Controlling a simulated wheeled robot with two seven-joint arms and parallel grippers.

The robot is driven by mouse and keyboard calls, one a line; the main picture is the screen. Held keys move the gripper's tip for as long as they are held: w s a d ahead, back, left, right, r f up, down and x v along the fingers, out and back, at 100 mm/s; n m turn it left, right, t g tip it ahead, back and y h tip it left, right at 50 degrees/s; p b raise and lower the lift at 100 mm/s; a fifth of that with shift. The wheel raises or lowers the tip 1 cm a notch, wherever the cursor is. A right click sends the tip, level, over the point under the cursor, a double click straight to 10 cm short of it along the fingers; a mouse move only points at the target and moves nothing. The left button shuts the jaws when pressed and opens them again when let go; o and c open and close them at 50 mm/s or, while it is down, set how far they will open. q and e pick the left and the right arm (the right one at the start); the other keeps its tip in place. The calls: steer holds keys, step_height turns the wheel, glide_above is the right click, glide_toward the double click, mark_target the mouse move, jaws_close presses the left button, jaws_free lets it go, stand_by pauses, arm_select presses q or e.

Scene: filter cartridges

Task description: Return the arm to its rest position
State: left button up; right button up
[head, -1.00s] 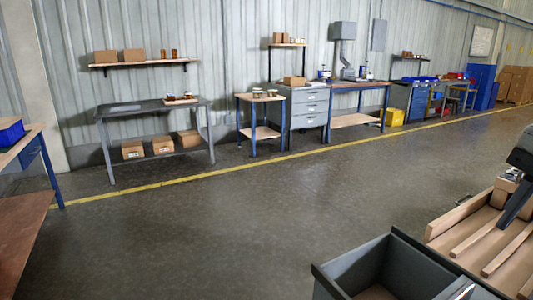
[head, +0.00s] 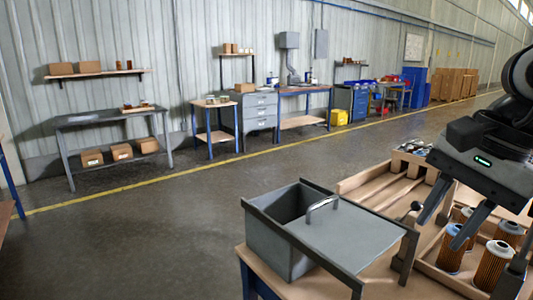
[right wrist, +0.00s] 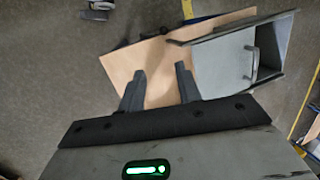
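My right gripper (head: 440,234) hangs in the air at the right of the head view, its fingers apart, in front of the cartridge tray. In the right wrist view the fingers (right wrist: 160,75) are spread with only the bench top (right wrist: 118,65) seen between them, so it holds nothing. Several orange filter cartridges (head: 495,267) with pale or blue tops stand upright in a wooden tray (head: 440,275); the gripper partly hides them. A grey bin (head: 275,250) has a flat panel with a handle (head: 322,208) over its right part; its left part is open. My left gripper is out of view.
A slotted wooden rack (head: 372,190) lies behind the bin, with small dark items in a box (head: 412,150) at its far end. Open floor (head: 170,240) lies to the left. Workbenches (head: 110,120) and shelves line the far wall.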

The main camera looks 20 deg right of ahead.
steer(key=w+a+f+m+y, duration=0.3)
steer(key=a+m+y, duration=0.1)
steer(key=a+y, duration=0.2)
steer(key=w+a+f+m+y, duration=0.3)
steer(key=a+m+y, duration=0.1)
steer(key=a+y, duration=0.15)
steer(key=w+a+f+m+t+y, duration=0.1)
steer(key=w+f+m+t, duration=0.15)
steer(key=m+t, duration=0.5)
steer(key=w+a+f+m+t+y, duration=0.15)
steer(key=f+m+t, duration=0.25)
steer(key=m, duration=0.7)
step_height(320, 180, down, 17)
steer(key=s+m+t+h, duration=0.2)
steer(key=m+h, duration=1)
steer(key=m, duration=0.9)
steer(key=s+a+f+m+g+h, duration=0.1)
steer(key=s+a+f+m+g, duration=0.3)
steer(key=s+f+m, duration=0.3)
step_height(320, 180, down, 3)
steer(key=shift+s+a+r+m+g, duration=0.2)
steer(key=shift+s+a+m+g, duration=0.15)
steer(key=shift+s+g, duration=0.15)
steer(key=shift+d, duration=0.1)
